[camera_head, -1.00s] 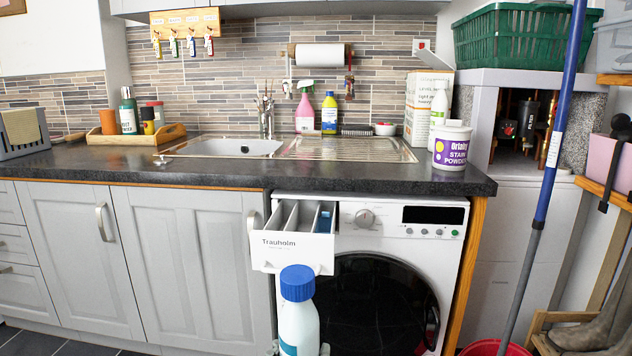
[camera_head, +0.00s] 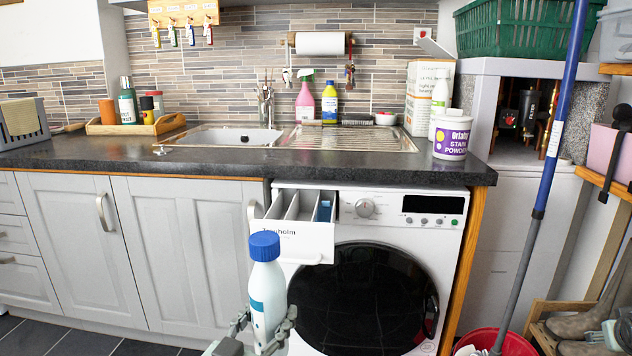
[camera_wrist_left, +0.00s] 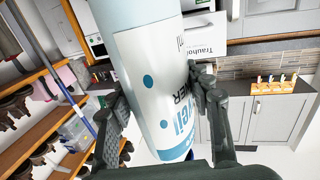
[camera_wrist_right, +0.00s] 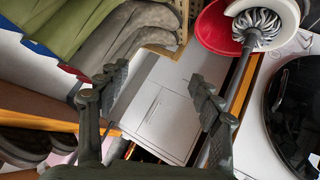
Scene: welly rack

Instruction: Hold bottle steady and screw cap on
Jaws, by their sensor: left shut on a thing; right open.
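A white bottle (camera_head: 267,298) with a blue and white label stands upright in the head view, in front of the washing machine. A blue cap (camera_head: 264,246) sits on its top; I cannot tell how tightly. My left gripper (camera_head: 264,328) is shut on the lower part of the bottle.
The washing machine (camera_head: 318,187) has its detergent drawer (camera_head: 300,246) pulled out just behind the bottle. A blue mop handle (camera_head: 558,130) stands in a red bucket (camera_head: 515,343) at the right. The worktop (camera_head: 230,160) holds a sink and several containers. Boots (camera_wrist_right: 75,30) show near the right gripper.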

